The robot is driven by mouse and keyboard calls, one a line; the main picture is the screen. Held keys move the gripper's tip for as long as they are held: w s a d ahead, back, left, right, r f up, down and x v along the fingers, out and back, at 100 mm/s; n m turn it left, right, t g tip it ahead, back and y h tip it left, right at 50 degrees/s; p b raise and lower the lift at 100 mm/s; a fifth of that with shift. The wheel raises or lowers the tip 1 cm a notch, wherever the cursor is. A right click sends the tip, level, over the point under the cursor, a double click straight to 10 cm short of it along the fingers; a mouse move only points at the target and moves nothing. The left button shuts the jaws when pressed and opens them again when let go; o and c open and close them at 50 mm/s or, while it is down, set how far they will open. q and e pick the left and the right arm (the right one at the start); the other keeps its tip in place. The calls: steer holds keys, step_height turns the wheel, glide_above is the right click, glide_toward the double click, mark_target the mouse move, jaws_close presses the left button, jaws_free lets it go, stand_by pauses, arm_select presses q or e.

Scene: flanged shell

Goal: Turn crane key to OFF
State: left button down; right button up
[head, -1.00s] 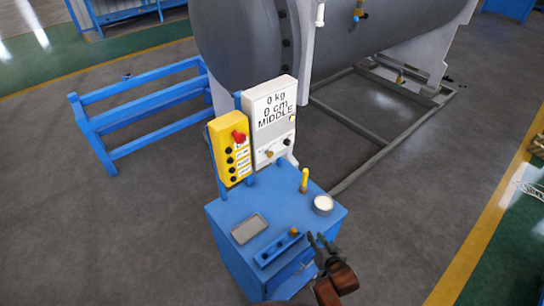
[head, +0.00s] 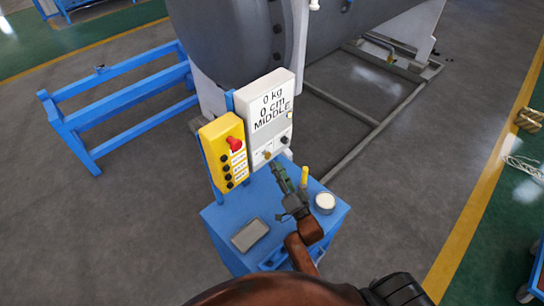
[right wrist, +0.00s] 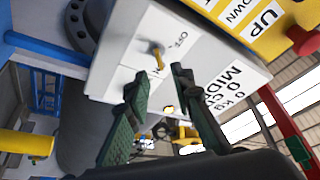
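The white control box (head: 270,115) stands at the back of the blue cabinet and reads "0 kg, 0 cm, MIDDLE". The crane key (head: 267,155) is a small brass-coloured key low on its face. In the right wrist view the key (right wrist: 157,55) sticks out beside an "OFF" label. My right gripper (head: 282,172) is in front of the lower part of the box. In the right wrist view its fingers (right wrist: 158,78) are spread apart and empty, with the key just beyond and between the tips, apparently not touched. My left gripper is not in view.
A yellow button box (head: 224,150) with a red knob stands left of the white box. The blue cabinet top (head: 222,222) carries a grey tray (head: 250,235), a yellow-topped lever (head: 304,178) and a white round cap (head: 325,203). A large grey tank (head: 215,45) lies behind.

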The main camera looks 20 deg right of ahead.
mark_target(267, 155)
steer(key=x, duration=0.5)
steer(key=shift+a+f, duration=0.2)
jaws_close()
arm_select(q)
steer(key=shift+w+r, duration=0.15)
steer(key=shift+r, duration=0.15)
arm_select(e)
steer(key=shift+d, duration=0.1)
